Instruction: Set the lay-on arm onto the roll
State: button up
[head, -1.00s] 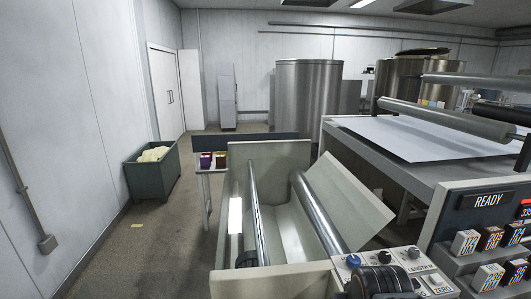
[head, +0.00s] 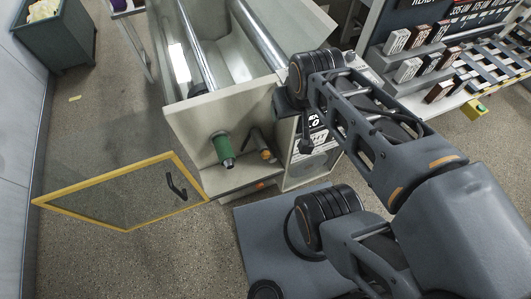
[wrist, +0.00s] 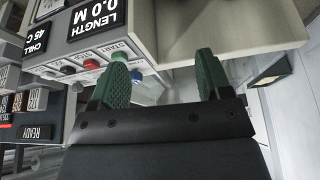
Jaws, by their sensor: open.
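My gripper (wrist: 162,58) is open and empty in the wrist view, with its two green pads well apart. In the head view I cannot make out its fingers clearly. A green roll (head: 223,149) sticks out from the front of the pale machine, above a low ledge. Just right of it is a short dark arm with an orange end (head: 263,147), which looks like the lay-on arm. It stands apart from the green roll. My gripper is away from both, and neither shows clearly in the wrist view.
A yellow-framed clear door (head: 126,193) with a black handle stands open left of the green roll. The control panel with buttons (wrist: 92,65) lies close to my gripper in the wrist view. A bin (head: 62,36) stands at the left wall.

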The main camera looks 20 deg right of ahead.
aim_at(260, 143)
jog(key=z, duration=1.25)
jog(key=k, duration=0.9)
jog(key=u, duration=1.75)
